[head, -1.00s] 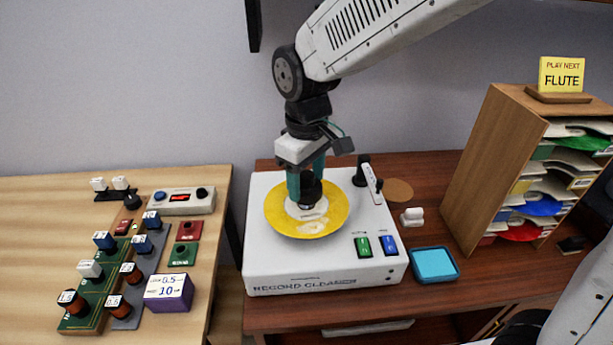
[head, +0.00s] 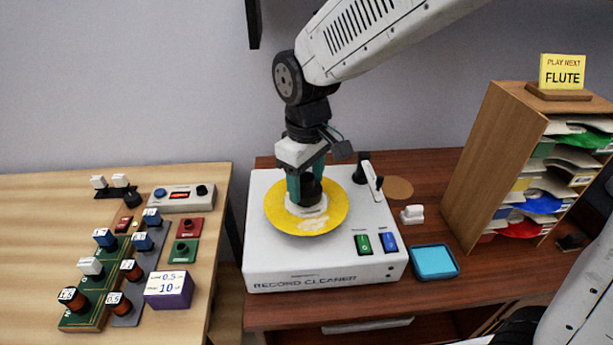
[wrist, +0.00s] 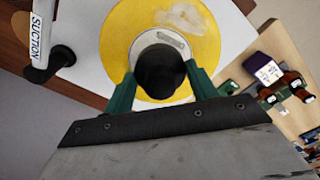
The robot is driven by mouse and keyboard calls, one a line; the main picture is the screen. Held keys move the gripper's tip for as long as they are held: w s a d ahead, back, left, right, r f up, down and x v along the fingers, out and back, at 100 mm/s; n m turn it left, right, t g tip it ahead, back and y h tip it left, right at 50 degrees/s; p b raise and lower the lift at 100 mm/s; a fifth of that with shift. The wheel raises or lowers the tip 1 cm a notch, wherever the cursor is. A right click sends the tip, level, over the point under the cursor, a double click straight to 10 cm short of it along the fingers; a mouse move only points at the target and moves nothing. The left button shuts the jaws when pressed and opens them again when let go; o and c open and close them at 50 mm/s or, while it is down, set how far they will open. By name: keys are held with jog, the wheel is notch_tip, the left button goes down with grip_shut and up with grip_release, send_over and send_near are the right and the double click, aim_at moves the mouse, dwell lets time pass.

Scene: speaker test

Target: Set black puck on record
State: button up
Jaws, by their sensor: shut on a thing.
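The yellow record (head: 283,222) lies flat on the white record cleaner (head: 270,268), with a pale label and a whitish smear near its front edge. The black puck (head: 311,188) is at the record's centre, over the label, between my gripper's teal fingers. My gripper (head: 307,190) points down and is shut on the puck. In the wrist view the puck (wrist: 160,70) sits between the two fingertips (wrist: 160,82), above the label (wrist: 177,40). I cannot tell whether its underside touches the record (wrist: 120,50).
The suction arm (head: 371,178) stands at the cleaner's right rear. Green (head: 363,244) and blue (head: 389,242) switches are at its front right. A blue tray (head: 434,262), a small white object (head: 412,214) and a record shelf (head: 490,165) are to the right. Electronics cover the left bench (head: 30,240).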

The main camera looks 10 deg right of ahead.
jog(key=shift+f, duration=0.75)
dwell(0.3)
jog(key=o, duration=1.6)
jog(key=shift+r, duration=2.5)
